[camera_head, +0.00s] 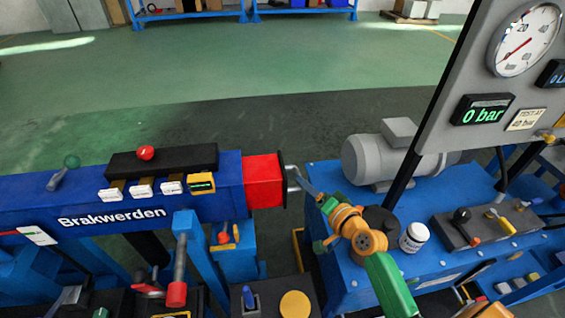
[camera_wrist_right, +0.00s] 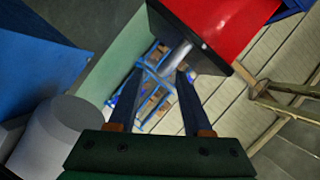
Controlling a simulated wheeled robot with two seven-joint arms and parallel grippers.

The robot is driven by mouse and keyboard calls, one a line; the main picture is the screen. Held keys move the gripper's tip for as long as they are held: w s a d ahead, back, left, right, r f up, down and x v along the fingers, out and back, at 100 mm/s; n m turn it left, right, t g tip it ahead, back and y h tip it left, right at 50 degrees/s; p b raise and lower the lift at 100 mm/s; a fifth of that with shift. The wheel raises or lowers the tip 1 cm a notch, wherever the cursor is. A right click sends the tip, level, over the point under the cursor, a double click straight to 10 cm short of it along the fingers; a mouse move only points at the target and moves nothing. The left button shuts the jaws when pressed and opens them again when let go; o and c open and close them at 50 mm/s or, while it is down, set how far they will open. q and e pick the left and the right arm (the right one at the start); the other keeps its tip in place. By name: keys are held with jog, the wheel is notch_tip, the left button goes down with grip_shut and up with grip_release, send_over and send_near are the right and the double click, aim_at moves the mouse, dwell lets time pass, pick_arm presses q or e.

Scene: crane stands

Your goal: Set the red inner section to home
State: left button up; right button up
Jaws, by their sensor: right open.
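The red inner section (camera_head: 263,181) sticks a short way out of the right end of the blue beam (camera_head: 100,205) marked "Brakwerden". It has a dark end plate and a metal handle (camera_head: 291,178) on its end. The red section fills the top of the right wrist view (camera_wrist_right: 225,30), with the silver handle (camera_wrist_right: 176,56) below its dark plate. My right gripper (camera_head: 298,181) is at the handle. In the wrist view its two fingers (camera_wrist_right: 160,73) are apart, with the handle's rod between or just beyond their tips; contact is unclear. My left gripper is not in view.
A blue bench (camera_head: 340,285) with a grey motor (camera_head: 380,160), a white jar (camera_head: 414,236) and a lever block (camera_head: 485,225) stands on the right. The gauge panel (camera_head: 490,75) reads 0 bar. Levers stand below the beam. Open green floor lies behind.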

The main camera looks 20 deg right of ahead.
jog(key=b+x, duration=0.1)
jog(key=x, duration=0.4)
jog(key=shift+r, duration=0.15)
jog(key=shift+w, duration=0.2)
jog(key=shift+s+r, duration=0.1)
jog(key=shift+s, duration=0.05)
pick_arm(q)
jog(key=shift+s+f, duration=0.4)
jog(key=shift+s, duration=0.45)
pick_arm(e)
grip_shut()
